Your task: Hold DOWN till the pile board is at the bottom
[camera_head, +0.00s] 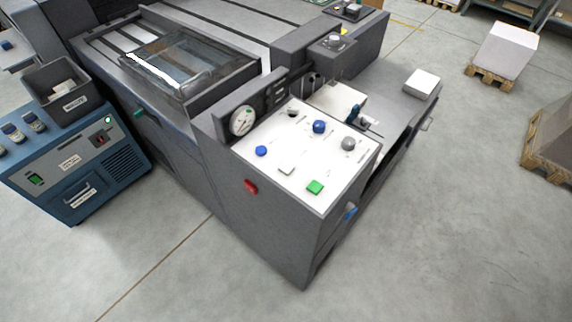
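A white control panel (300,150) tops the near end of a grey machine. It carries a blue button (261,151), a white square button (286,169), a green square button (315,187), a blue knob (319,127) and a grey knob (348,143). Their labels are too small to read, so I cannot tell which is DOWN. A round gauge (241,121) stands at the panel's back left. I cannot make out the pile board or its height. My gripper is not in view.
A red button (250,187) is on the machine's side. A blue cabinet (108,163) with a dark bin (70,92) stands at left. A white block (421,83) lies on the machine's grey right-hand surface. Loaded pallets (492,77) stand at right. The floor in front is clear.

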